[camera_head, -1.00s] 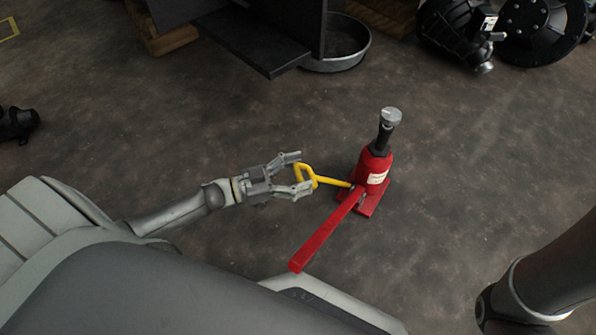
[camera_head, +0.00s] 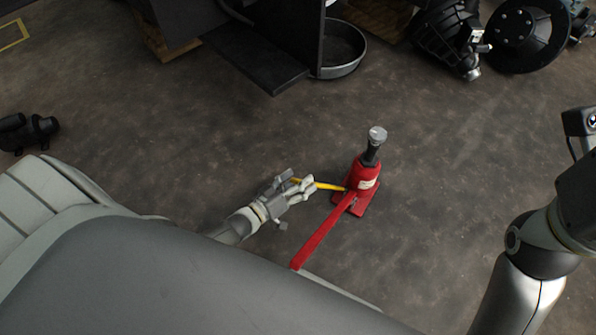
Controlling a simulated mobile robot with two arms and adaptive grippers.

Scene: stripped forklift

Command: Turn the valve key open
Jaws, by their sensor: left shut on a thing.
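The yellow valve key (camera_head: 329,187) sticks out to the left from the low part of a red bottle jack (camera_head: 364,172) that stands upright on the floor. My left gripper (camera_head: 300,186) is shut on the key's handle end, and its fingers hide most of the handle loop. A long red lever (camera_head: 322,234) runs from the jack's base toward the front left. My right arm (camera_head: 535,262) shows at the right side, but its gripper does not show clearly in the picture.
A dark forklift frame part (camera_head: 258,58) and a round metal pan (camera_head: 343,50) are at the back. A black motor-like part (camera_head: 447,35) and a black disc (camera_head: 527,32) lie at the back right. A dark part (camera_head: 30,133) lies at the left. Floor around the jack is clear.

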